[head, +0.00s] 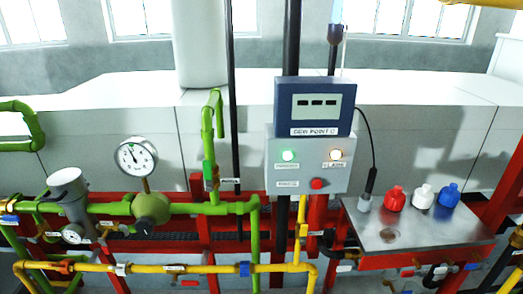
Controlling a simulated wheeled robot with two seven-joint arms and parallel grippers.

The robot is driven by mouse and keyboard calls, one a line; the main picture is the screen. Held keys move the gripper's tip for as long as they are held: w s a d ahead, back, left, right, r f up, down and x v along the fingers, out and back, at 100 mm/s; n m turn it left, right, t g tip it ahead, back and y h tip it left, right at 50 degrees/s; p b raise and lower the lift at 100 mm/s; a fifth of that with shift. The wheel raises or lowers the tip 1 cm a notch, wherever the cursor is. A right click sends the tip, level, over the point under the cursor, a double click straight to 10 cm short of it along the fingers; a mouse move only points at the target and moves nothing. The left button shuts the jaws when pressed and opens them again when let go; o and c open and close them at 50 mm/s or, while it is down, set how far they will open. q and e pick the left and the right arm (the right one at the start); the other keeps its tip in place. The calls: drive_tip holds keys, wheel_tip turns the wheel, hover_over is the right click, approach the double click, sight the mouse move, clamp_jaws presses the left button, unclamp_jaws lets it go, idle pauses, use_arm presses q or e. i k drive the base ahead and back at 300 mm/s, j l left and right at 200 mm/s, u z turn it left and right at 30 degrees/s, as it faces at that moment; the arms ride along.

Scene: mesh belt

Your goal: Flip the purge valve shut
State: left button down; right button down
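Several small valves and fittings sit on the pipes, and their tags are too small to read, so I cannot tell which is the purge valve. A green fitting (209,172) with a small tag beside it is on the upright green pipe in the middle. A yellow fitting (301,231) with a tag is on the upright yellow pipe below the control box. A blue fitting (245,269) is on the lower yellow pipe. Whether any of these is open or shut cannot be told. Neither of my grippers is in view.
A grey control box (308,166) with a green lamp, an amber lamp and a red button hangs under a dew point display (315,106). A round gauge (136,157) stands at left. A metal shelf (440,238) holds red, white and blue bottles. Red frame bars cross behind the pipes.

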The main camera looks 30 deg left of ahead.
sight(207, 165)
drive_tip(key=u, duration=1.3)
